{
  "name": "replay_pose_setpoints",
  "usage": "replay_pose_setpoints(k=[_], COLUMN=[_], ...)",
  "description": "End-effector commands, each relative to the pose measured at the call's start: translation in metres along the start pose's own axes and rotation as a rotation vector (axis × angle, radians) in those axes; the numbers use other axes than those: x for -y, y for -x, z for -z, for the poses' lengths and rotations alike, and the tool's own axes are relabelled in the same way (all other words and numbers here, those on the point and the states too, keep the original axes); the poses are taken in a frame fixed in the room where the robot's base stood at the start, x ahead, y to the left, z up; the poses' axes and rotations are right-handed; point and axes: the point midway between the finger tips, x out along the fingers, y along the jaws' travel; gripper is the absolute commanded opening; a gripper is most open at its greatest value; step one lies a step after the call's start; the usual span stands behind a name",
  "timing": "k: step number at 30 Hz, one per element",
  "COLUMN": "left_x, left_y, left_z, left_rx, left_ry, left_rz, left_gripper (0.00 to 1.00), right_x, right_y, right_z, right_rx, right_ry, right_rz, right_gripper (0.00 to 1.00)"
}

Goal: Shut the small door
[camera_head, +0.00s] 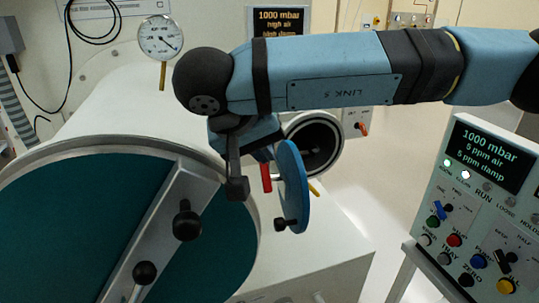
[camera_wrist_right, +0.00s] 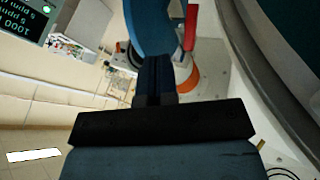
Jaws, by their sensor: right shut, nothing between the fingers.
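The small door is a round blue disc (camera_head: 293,187) with a black knob. It stands open, seen nearly edge-on, in front of the small round port (camera_head: 313,147), whose dark opening shows. In the right wrist view the blue door (camera_wrist_right: 150,25) is at the top, just beyond the fingertips. My right gripper (camera_head: 237,188) is shut and empty, pointing down to the left of the door. In the right wrist view its fingers (camera_wrist_right: 155,65) are together; I cannot tell whether they touch the door. My left gripper is not in view.
A large teal round door (camera_head: 80,215) with a grey bar and black knobs fills the lower left. A red handle (camera_head: 266,177) is beside the small door. A control panel (camera_head: 475,215) stands at right. Open floor (camera_head: 385,190) lies between.

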Motion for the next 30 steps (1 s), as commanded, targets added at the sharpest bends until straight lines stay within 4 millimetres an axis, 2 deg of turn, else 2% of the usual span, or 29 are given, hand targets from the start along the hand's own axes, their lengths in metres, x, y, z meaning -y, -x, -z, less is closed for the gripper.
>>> replay_pose_setpoints(k=[9, 15, 21, 30], left_x=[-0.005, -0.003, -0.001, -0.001], left_y=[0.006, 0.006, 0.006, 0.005], left_z=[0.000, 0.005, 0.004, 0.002], left_rx=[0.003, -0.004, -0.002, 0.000], left_ry=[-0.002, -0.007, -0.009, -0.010], left_rz=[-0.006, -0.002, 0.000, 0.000], left_gripper=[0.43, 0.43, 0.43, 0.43], right_x=[-0.001, 0.000, 0.000, 0.000], right_y=[-0.056, -0.083, -0.091, -0.092], right_z=[-0.001, -0.001, -0.001, -0.001], right_rx=[0.005, 0.003, 0.001, 0.000], right_ry=[0.000, 0.000, 0.001, 0.002], right_rz=[-0.001, -0.001, 0.000, 0.000], right_gripper=[0.00, 0.00, 0.00, 0.00])
